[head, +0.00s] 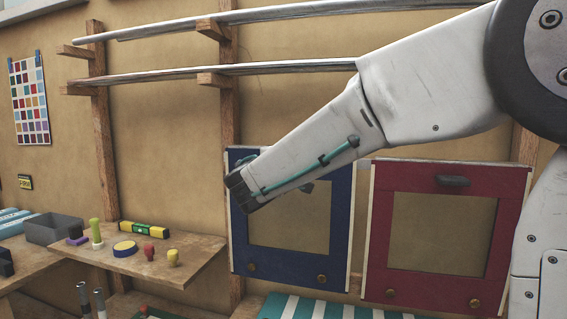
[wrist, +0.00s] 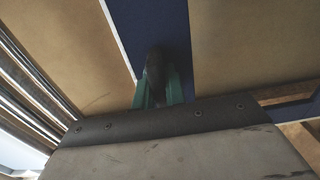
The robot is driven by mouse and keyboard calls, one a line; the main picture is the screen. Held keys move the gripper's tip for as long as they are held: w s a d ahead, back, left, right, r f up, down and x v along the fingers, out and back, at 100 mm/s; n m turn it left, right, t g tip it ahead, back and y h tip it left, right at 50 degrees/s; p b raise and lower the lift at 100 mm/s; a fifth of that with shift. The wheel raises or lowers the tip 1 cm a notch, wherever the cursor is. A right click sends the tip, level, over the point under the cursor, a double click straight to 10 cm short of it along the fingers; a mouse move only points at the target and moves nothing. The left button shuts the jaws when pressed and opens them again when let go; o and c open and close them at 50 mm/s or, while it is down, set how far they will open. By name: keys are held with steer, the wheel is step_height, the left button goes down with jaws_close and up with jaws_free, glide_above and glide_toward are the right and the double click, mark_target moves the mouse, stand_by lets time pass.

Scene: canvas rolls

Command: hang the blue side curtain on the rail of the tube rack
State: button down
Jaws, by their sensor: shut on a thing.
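The blue side curtain (head: 341,235) is a flat blue panel with a tan window and two brass-coloured discs near its bottom edge. It hangs upright in front of the tan wall, left of a red one. My arm crosses its upper part. In the wrist view, my gripper (wrist: 156,78) has green fingers shut on the curtain's dark handle (wrist: 155,62), against the blue band (wrist: 172,22). The tube rack has long metal tubes (head: 150,74) on wooden brackets above. The arm hides the gripper's hold in the head view, and I cannot tell what supports the curtain's top edge.
The red curtain (head: 378,225) is close on the right, with a narrow gap between. A wooden shelf (head: 190,262) with small tools juts out at lower left. A grey bin (head: 55,229) stands farther left. Teal-and-white striped cloth (head: 310,308) lies below. Metal tubes run along the wrist view's left.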

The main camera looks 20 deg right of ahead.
steer(key=shift+f, duration=0.75)
steer(key=c, duration=1.4)
jaws_free()
steer(key=shift+o, duration=0.2)
steer(key=shift+f, duration=0.1)
steer(key=v, duration=0.7)
steer(key=shift+s+a, duration=0.25)
steer(key=shift+s, duration=0.05)
